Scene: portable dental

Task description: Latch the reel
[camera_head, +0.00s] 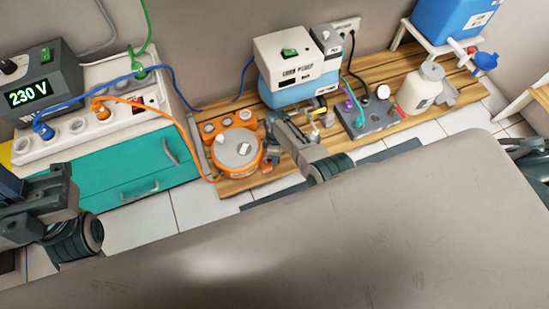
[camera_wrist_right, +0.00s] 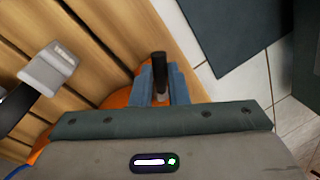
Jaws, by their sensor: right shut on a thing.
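The orange cable reel (camera_head: 250,163) with a grey round face (camera_head: 236,147) sits on the wooden slatted bench. An orange cable runs from it up to the power strip. My right gripper (camera_head: 272,126) is at the reel's right side. In the right wrist view its two blue-grey fingers (camera_wrist_right: 161,88) are shut on a short dark peg (camera_wrist_right: 160,66), with orange reel body (camera_wrist_right: 118,98) behind them. The gripper hides much of the reel there, and I cannot tell the latch's position. My left arm is at the left edge of the head view; its fingertips do not show clearly.
A power strip (camera_head: 70,137) and a 230 V unit (camera_head: 38,85) stand on the left over a teal drawer cabinet (camera_head: 120,180). A blue-and-white machine (camera_head: 290,75), a grey gauge box (camera_head: 370,118) and a white bottle (camera_head: 420,90) stand on the bench (camera_head: 240,185). A large grey padded surface (camera_head: 330,230) fills the foreground.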

